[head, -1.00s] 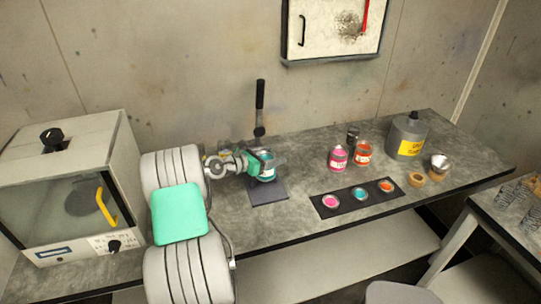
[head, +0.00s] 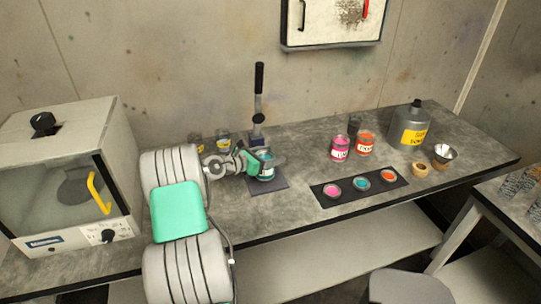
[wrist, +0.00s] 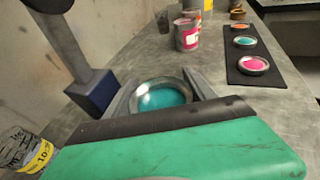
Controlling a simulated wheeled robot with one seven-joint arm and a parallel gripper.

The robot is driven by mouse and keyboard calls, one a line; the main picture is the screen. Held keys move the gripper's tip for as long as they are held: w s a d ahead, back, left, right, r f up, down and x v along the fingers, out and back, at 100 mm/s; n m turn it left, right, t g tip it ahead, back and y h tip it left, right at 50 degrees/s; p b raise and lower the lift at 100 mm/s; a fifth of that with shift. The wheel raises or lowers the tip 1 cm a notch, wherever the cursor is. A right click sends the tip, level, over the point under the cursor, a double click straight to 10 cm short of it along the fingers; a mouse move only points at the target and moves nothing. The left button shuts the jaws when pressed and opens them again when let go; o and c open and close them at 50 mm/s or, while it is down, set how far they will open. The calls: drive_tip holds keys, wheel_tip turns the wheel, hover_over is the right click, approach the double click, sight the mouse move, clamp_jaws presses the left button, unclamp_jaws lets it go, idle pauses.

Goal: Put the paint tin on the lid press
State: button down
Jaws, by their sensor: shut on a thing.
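The paint tin (head: 265,174) with teal paint is held upright in my gripper (head: 266,163), whose fingers are closed on its sides. The tin's open teal top (wrist: 161,97) shows between the fingers in the wrist view. The lid press has a dark flat base plate (head: 268,187) and a post with a long black lever handle (head: 259,76) behind it. The tin is over the base plate, in front of the post. I cannot tell whether its bottom touches the plate. The press's dark blue block (wrist: 92,93) stands just left of the gripper in the wrist view.
Pink (head: 340,149) and orange (head: 365,144) tins stand to the right. A dark mat (head: 347,194) holds pink, teal and orange lids. An oven-like box (head: 70,170) is left. Jars (head: 222,141) stand behind my arm.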

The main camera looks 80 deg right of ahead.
drive_tip(key=shift+f, duration=0.3)
drive_tip(key=shift+c, duration=1.2)
unclamp_jaws()
